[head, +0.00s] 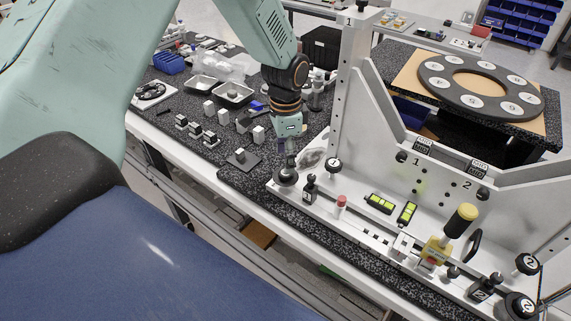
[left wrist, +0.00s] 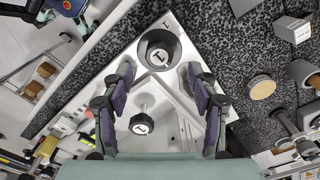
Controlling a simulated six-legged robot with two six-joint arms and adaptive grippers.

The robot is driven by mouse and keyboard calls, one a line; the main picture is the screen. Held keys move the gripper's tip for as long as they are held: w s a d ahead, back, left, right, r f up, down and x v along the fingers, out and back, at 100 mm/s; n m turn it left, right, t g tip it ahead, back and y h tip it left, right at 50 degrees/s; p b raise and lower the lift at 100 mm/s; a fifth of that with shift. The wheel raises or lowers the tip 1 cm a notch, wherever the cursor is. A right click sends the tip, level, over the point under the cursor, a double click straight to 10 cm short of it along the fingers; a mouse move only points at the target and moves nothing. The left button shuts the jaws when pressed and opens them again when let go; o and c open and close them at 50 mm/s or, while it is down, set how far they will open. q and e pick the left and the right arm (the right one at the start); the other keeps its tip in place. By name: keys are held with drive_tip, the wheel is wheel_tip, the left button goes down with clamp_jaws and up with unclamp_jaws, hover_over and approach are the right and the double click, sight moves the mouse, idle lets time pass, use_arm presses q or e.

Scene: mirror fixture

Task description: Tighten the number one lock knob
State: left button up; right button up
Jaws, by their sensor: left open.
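A black knob marked 1 (head: 286,177) sits flat at the near left corner of the white mirror fixture (head: 352,110). It shows from above in the left wrist view (left wrist: 159,50). A second, smaller black knob marked 1 (head: 333,164) stands on a stem beside it, and also shows in the left wrist view (left wrist: 141,124). I cannot tell which is the lock knob. My left gripper (head: 290,157) points down just above the corner knob. Its open fingers (left wrist: 158,78) lie either side of that knob, with no contact visible. My right gripper is not in view.
Knobs marked 2 (head: 527,263) stand at the fixture's right end. A yellow-topped post (head: 461,220), a red-capped part (head: 340,206) and green levels (head: 380,203) stand on the base. Small blocks and trays (head: 233,94) lie on the speckled bench to the left.

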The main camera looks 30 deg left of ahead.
use_arm(q)
wheel_tip(320, 180, up, 8)
drive_tip(key=shift+f, duration=0.25)
drive_tip(key=shift+s, duration=0.1)
idle(0.5)
